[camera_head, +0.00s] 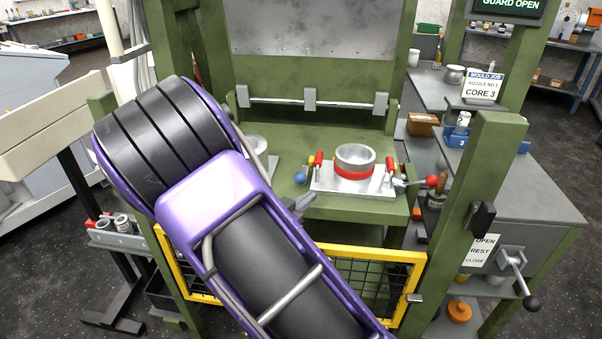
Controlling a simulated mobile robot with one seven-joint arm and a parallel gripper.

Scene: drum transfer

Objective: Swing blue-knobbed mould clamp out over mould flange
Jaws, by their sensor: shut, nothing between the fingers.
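The blue knob (300,179) of the mould clamp sits at the left edge of the mould's plate, outside the flange. The clamp's arm is small and hard to make out. The mould (355,155) is a metal cylinder with a red band, upright on a pale flange plate (345,190) with red handles at both sides. A red-knobbed clamp (432,181) is at the right. My gripper (304,203) shows only as a small grey tip beyond my purple arm, just below the blue knob and seemingly apart from it. It is shut and empty.
The green press frame has a right post (495,190) and a raised guard plate (310,30). A yellow-framed mesh gate (405,258) stands in front, low down. My arm hides the bed's left part, where a pale round part (257,144) shows. A grey bench (500,190) is at right.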

